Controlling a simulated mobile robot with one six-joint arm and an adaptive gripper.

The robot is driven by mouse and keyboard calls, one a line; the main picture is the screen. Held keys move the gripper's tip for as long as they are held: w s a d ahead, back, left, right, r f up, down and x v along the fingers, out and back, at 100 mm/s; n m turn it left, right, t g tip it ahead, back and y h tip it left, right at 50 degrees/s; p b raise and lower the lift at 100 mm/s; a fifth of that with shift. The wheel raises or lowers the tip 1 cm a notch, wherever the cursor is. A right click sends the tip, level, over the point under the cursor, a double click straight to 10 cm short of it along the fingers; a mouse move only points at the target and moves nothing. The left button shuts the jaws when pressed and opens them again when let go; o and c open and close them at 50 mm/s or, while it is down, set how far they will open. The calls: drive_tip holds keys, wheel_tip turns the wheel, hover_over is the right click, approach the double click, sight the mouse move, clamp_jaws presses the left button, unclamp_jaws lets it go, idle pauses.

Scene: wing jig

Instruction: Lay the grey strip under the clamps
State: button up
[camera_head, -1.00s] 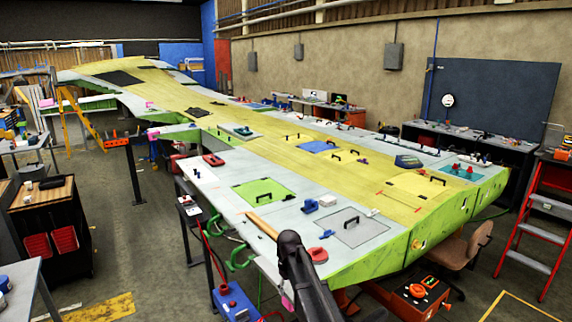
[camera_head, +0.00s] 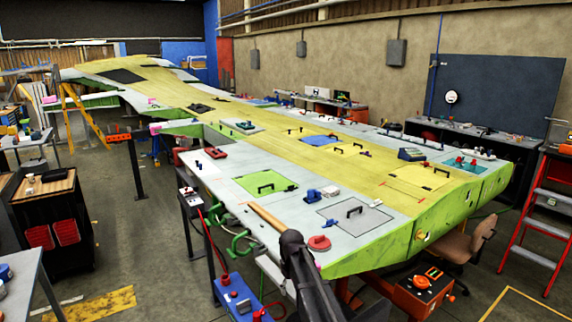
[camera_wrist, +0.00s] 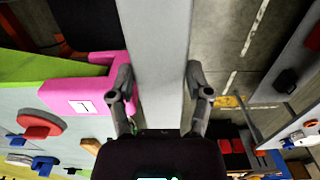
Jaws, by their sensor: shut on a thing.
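My gripper (camera_wrist: 160,100) has its two dark fingers closed on the sides of the grey strip (camera_wrist: 155,45). In the wrist view the strip runs from the fingers up out of the top of the picture. In the head view my gripper (camera_head: 291,239) is at the wing's near edge, and I cannot make out the strip there. A pink clamp-like block (camera_wrist: 90,92) with a white label sits on the wing edge, just left of the fingers. Green C-shaped clamps (camera_head: 238,241) hang at the wing's near edge, left of my gripper.
The long wing (camera_head: 390,222) fills the middle. A tan bar (camera_head: 263,216), a red round part (camera_head: 319,243) and a blue part (camera_head: 313,196) are near my gripper. A blue box (camera_head: 238,300) and an orange-red box (camera_head: 421,297) stand below.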

wheel_tip(320, 180, down, 8)
drive_tip(key=b, duration=0.7)
drive_tip(key=shift+f, duration=0.25)
drive_tip(key=shift+s, duration=0.1)
